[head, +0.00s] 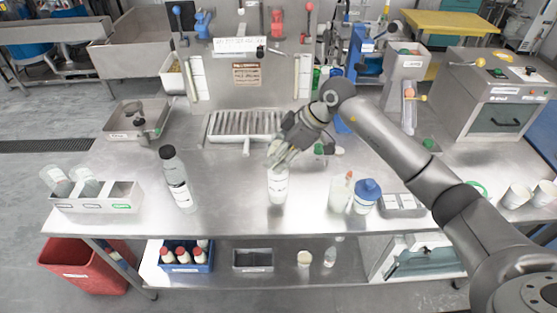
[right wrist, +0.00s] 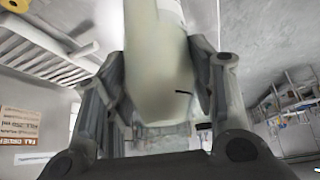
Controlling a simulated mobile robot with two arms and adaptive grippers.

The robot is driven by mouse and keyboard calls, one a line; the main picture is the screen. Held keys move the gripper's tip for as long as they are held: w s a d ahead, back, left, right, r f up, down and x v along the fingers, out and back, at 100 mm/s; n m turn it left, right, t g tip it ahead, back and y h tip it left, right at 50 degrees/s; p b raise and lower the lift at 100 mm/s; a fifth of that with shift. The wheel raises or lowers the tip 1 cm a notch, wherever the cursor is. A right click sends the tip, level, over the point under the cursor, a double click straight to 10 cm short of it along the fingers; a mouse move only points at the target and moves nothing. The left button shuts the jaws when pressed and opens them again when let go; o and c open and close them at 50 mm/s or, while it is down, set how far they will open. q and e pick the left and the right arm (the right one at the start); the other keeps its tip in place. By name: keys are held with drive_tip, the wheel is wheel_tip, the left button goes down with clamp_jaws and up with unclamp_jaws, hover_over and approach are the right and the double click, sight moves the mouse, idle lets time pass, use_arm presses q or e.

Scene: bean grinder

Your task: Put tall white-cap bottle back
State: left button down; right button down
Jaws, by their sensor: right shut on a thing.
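A pale, whitish bottle (head: 277,188) is upright at the middle of the steel table, with a small dark mark on its label. My right gripper (head: 278,155) reaches in from the right and is shut on its upper part. The fingers hide the bottle's top, so its cap does not show clearly. I cannot tell whether its base touches the table. In the right wrist view the pale bottle (right wrist: 158,65) fills the space between the two fingers of the right gripper (right wrist: 160,90). My left gripper is not in view.
A dark-capped bottle (head: 177,180) stands left of the held bottle. A grey bin (head: 95,204) with clear cups is at the left edge. A blue-lidded container (head: 367,194) and a pale bottle (head: 340,192) stand to the right. A slatted rack (head: 243,124) lies behind. Table beside the held bottle is clear.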

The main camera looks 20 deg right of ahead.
wheel_tip(320, 180, down, 3)
drive_tip(key=shift+w+f+p, duration=0.15)
drive_tip(key=shift+p, duration=0.6)
drive_tip(key=c, duration=0.6)
unclamp_jaws()
drive_tip(key=shift+f, duration=0.2)
drive_tip(key=shift+r, duration=0.1)
drive_tip(key=b+v, duration=0.2)
drive_tip(key=v, duration=1)
